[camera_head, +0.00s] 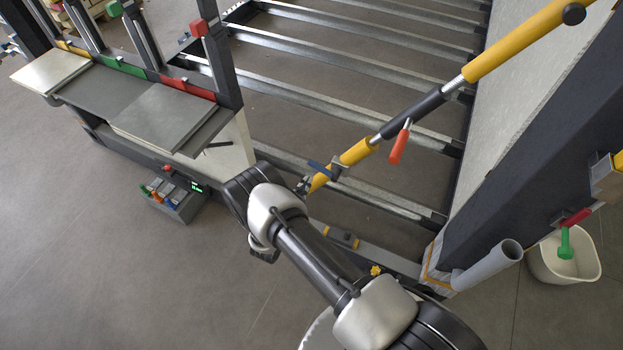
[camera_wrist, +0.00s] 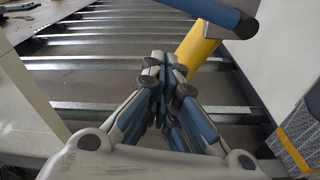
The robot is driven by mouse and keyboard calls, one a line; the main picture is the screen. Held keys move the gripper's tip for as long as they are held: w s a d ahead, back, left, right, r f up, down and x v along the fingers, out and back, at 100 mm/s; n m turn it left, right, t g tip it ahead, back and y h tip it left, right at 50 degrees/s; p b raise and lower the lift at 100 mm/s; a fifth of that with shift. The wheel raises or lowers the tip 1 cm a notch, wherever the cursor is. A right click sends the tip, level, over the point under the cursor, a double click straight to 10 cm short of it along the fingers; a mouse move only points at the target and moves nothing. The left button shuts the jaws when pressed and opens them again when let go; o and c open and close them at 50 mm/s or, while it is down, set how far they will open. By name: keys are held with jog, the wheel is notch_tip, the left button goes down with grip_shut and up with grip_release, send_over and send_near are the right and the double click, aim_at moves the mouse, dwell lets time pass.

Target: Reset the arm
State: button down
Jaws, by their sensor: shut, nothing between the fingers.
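My arm (camera_head: 315,258) reaches up and left from the bottom of the head view, in front of the container frame. My gripper (camera_wrist: 165,72) shows in the wrist view with its blue-and-grey fingers drawn together, shut and empty. In the head view the gripper is mostly hidden behind my wrist, near the lower end of a yellow diagonal brace (camera_head: 515,42). In the wrist view a yellow part of the brace (camera_wrist: 197,48) appears just beyond the fingertips. I cannot tell whether they touch it.
A red handle (camera_head: 399,145) hangs from the brace. Metal crossbars (camera_head: 335,63) span the frame behind. A grey panel (camera_head: 163,118) lies on the left workbench. A small tool bin (camera_head: 180,205) sits below it. A white bucket (camera_head: 578,262) stands right. Floor at lower left is clear.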

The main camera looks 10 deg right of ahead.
jog(key=p+v, duration=0.1)
jog(key=v, duration=0.6)
jog(key=shift+d+r, duration=0.1)
